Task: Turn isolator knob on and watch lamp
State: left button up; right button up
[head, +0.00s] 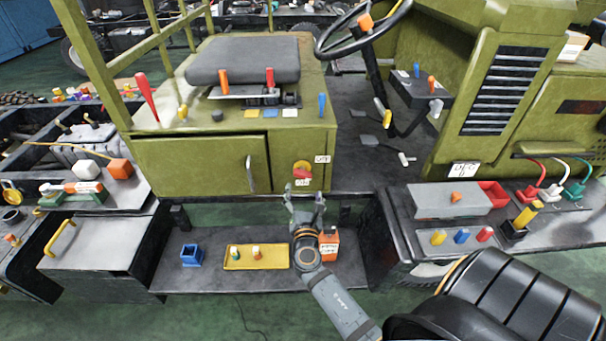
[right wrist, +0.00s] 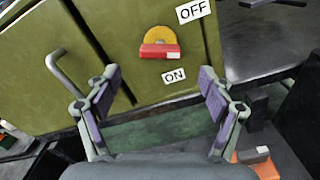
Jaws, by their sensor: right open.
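The isolator knob (head: 301,169) is a red bar handle on a yellow round plate, on the olive cabinet front below the seat. In the right wrist view the red handle (right wrist: 160,51) lies crosswise below the yellow plate (right wrist: 163,35). An OFF label (right wrist: 193,11) is at its upper right and an ON label (right wrist: 174,76) just below it. My right gripper (head: 304,193) is open and empty below the knob. In the right wrist view its fingers (right wrist: 158,78) stand wide apart, not touching the knob. I cannot pick out the lamp for certain.
A cabinet door handle (right wrist: 62,70) is left of the knob. Under my right arm, a black shelf (head: 220,279) carries a blue holder (head: 191,255), a yellow tray (head: 256,267) and an orange box (head: 329,247). The steering wheel (head: 362,27) is at upper right.

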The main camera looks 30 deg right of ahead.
aim_at(303, 177)
jog(key=p+x, duration=0.1)
jog(key=x, duration=0.7)
jog(key=shift+w+d, duration=0.15)
jog(key=shift+d, duration=0.1)
jog(key=c, duration=1.2)
